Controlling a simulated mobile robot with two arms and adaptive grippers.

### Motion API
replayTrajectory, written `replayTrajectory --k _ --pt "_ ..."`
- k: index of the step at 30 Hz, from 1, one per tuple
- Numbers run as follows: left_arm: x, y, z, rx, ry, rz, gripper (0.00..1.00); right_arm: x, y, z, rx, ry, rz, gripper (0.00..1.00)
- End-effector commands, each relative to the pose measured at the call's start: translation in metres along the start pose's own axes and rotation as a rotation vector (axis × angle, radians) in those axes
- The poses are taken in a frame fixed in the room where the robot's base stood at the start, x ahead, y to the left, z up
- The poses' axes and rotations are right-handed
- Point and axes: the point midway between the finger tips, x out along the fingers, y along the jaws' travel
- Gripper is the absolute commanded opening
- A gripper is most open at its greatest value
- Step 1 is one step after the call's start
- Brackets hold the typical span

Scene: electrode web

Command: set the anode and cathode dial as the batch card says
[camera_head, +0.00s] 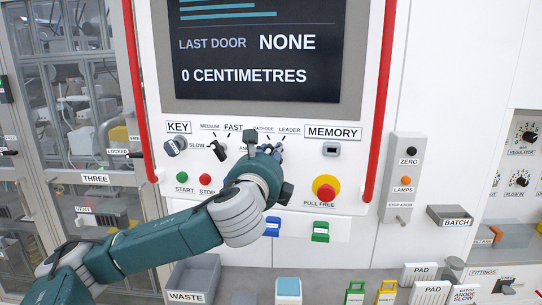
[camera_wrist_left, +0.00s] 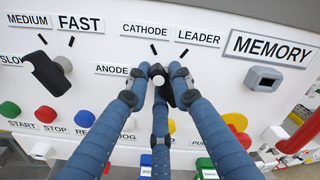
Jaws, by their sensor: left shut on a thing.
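The anode and cathode dial (camera_wrist_left: 166,90) is a black knob on the white panel, under the labels ANODE, CATHODE and LEADER. My left gripper (camera_head: 268,150) is at it, and in the left wrist view its blue fingers (camera_wrist_left: 161,76) are shut around the knob. The fingers hide much of the knob, so I cannot tell its exact setting. In the head view my gripper covers most of the dial. A small card (camera_head: 464,296) at the lower right reads BATCH ANODE SLOW. My right gripper is not in view.
The black speed dial (camera_head: 217,150) stands close on the left, with a KEY switch (camera_head: 175,146) beyond it. Green START (camera_head: 182,177) and red STOP (camera_head: 207,178) buttons sit below. A red and yellow PULL FREE button (camera_head: 325,188) is at the lower right. Red rails flank the panel.

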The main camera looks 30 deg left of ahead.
Motion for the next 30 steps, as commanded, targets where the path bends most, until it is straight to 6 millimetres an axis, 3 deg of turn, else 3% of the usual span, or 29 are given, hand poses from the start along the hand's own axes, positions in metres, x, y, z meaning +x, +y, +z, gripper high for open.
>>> replayTrajectory --k 18,30 --pt "0.0 0.006 -0.007 -0.562 0.003 0.006 0.0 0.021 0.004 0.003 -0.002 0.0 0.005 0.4" --pt "0.0 0.006 -0.009 -0.829 0.002 0.007 0.0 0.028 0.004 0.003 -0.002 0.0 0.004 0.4"
